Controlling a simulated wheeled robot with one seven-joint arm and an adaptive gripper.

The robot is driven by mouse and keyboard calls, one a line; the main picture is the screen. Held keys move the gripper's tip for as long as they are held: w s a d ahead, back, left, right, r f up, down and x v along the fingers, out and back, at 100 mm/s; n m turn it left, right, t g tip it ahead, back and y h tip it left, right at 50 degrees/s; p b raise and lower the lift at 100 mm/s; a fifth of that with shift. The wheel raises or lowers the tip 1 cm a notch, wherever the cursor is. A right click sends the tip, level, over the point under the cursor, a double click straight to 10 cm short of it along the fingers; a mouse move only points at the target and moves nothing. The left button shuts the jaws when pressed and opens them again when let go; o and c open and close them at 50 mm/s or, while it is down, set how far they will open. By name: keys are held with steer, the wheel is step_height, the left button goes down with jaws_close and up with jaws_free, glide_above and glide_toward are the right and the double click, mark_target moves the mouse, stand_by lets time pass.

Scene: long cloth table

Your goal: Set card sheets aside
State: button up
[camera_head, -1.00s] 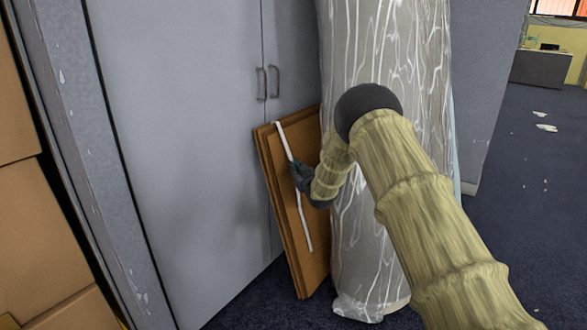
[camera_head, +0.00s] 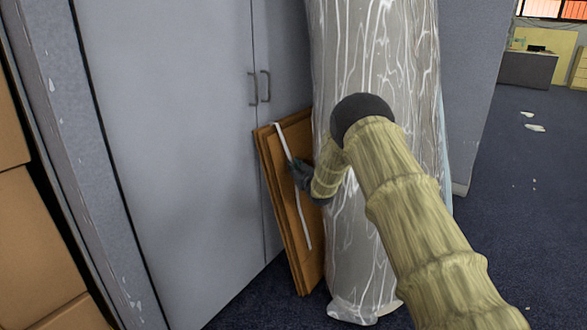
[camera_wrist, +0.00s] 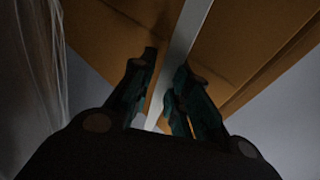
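The card sheets (camera_head: 305,262) are a thin brown stack with a white strap (camera_head: 304,222) down the front. They stand tilted between the grey cabinet and a wrapped column, which hides their right edge. My gripper (camera_head: 298,172) is at the strap, about halfway up the stack. In the wrist view my gripper's dark fingers (camera_wrist: 164,95) sit on either side of the white strap (camera_wrist: 184,38), with the brown card (camera_wrist: 110,35) behind. The stack keeps its place relative to my gripper, so the fingers appear shut on it. Exact finger contact is too dark to see.
The grey cabinet (camera_head: 180,150) stands behind and left. The plastic-wrapped column (camera_head: 345,265) is close on the right, beside my arm. Brown boxes (camera_head: 30,230) are at the far left. Dark carpet (camera_head: 500,230) is open at right, with white scraps (camera_head: 535,128).

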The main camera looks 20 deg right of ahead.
steer(key=shift+s+f, duration=0.1)
steer(key=s, duration=1.1)
steer(key=shift+s, duration=0.4)
